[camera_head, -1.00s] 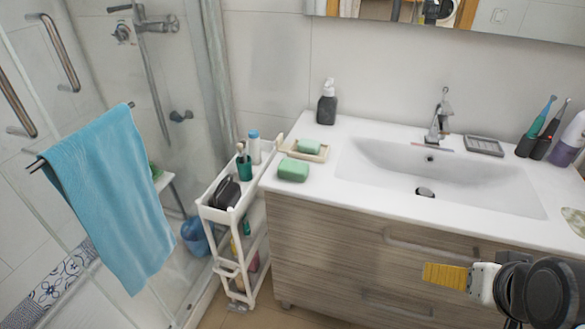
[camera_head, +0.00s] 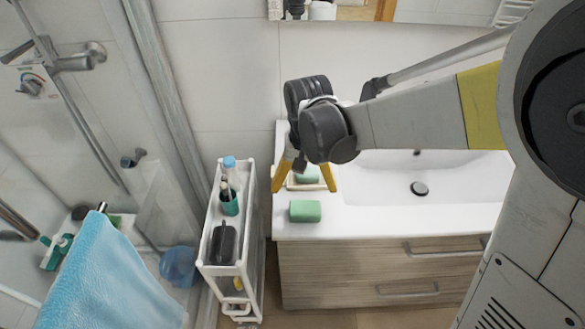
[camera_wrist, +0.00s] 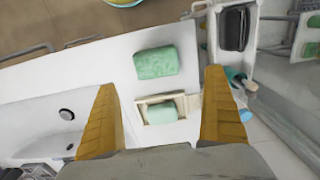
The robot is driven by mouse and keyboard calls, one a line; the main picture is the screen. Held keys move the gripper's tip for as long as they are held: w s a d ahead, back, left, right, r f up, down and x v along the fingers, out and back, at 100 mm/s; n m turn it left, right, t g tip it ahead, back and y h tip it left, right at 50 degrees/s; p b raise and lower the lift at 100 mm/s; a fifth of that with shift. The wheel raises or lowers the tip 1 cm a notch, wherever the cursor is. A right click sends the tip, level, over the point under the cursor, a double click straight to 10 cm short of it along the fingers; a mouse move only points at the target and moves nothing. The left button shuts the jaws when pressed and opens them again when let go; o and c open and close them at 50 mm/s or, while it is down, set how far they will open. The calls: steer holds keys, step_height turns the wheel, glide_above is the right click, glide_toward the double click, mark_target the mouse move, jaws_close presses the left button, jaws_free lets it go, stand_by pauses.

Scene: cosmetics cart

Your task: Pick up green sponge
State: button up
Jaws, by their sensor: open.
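The green sponge (camera_head: 305,211) lies on the white countertop near its front left edge. It also shows in the wrist view (camera_wrist: 156,63), beyond the fingertips and centred between them. My gripper (camera_head: 304,186) is open and empty above the counter, its yellow fingers pointing down behind the sponge in the head view. In the wrist view the fingers (camera_wrist: 162,88) stand wide apart on either side of the soap dish. A pale green soap bar (camera_wrist: 162,112) rests in the cream soap dish (camera_wrist: 143,103) beside the sponge. The gripper partly hides the dish in the head view.
A white slim cart (camera_head: 245,225) stands left of the vanity, holding a dark case (camera_head: 222,243), a green cup (camera_head: 229,204) and a bottle. The sink basin (camera_head: 450,186) lies right of the sponge. A blue towel (camera_head: 105,285) hangs at the lower left.

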mark_target(305, 207)
steer(key=f, duration=0.3)
steer(key=shift+s+d+b, duration=0.15)
steer(key=shift+d+b, duration=0.05)
steer(key=shift+b, duration=0.2)
step_height(305, 207, down, 6)
steer(key=b, duration=0.2)
steer(key=shift+s+d+b, duration=0.1)
steer(key=shift+s+b, duration=0.05)
steer(key=shift+b, duration=0.25)
steer(key=c, duration=1.1)
